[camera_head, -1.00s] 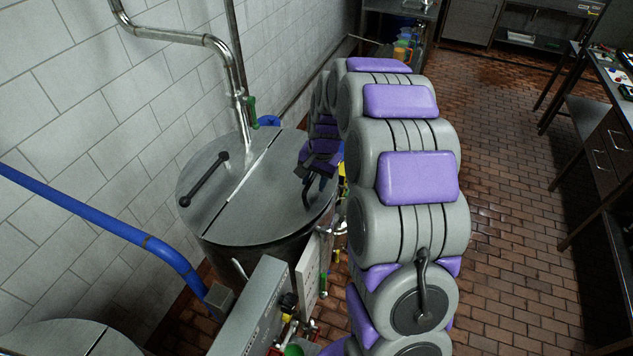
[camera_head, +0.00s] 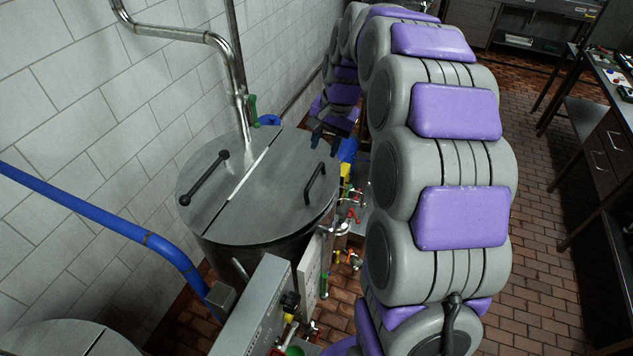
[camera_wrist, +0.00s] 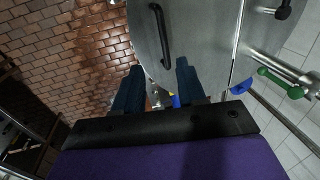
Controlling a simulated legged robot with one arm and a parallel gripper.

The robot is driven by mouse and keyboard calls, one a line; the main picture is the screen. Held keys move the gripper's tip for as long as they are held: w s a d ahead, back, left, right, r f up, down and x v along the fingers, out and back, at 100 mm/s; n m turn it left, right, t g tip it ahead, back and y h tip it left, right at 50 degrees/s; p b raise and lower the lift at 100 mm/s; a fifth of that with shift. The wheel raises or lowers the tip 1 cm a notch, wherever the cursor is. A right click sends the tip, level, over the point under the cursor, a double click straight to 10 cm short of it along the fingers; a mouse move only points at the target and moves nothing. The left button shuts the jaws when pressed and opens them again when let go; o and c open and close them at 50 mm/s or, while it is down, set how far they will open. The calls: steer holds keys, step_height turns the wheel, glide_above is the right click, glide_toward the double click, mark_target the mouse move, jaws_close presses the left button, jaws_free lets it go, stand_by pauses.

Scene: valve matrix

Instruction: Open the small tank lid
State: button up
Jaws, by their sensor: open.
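A round steel tank (camera_head: 270,238) has a flat two-part lid with a pale seam across it. The right lid part (camera_head: 270,185) lies flat and has a dark bar handle (camera_head: 315,183); the handle also shows in the wrist view (camera_wrist: 160,35). The left lid part (camera_head: 200,200) has a longer dark handle (camera_head: 203,178). My gripper (camera_head: 326,138) is at the far right rim of the tank, apart from the handle. In the wrist view my gripper (camera_wrist: 157,78) is open and empty, with the right lid part's handle beyond its fingertips.
A steel pipe with a green valve handle (camera_head: 252,108) rises behind the tank. A blue pipe (camera_head: 110,222) runs at the left. A grey box (camera_head: 255,305) and several valves (camera_head: 350,215) stand in front and right. A second tank (camera_head: 70,340) shows bottom left. Brick floor lies right.

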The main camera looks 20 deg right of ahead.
steer(key=s+a+r+n, duration=0.1)
steer(key=s+a+n, duration=0.1)
steer(key=s, duration=0.4)
steer(key=s+a+r+n+g, duration=0.1)
steer(key=s+a, duration=0.4)
steer(key=s, duration=0.2)
steer(key=shift+a+r+n, duration=0.15)
steer(key=shift+r+n, duration=0.15)
steer(key=shift+n, duration=0.1)
steer(key=shift+w+a, duration=0.1)
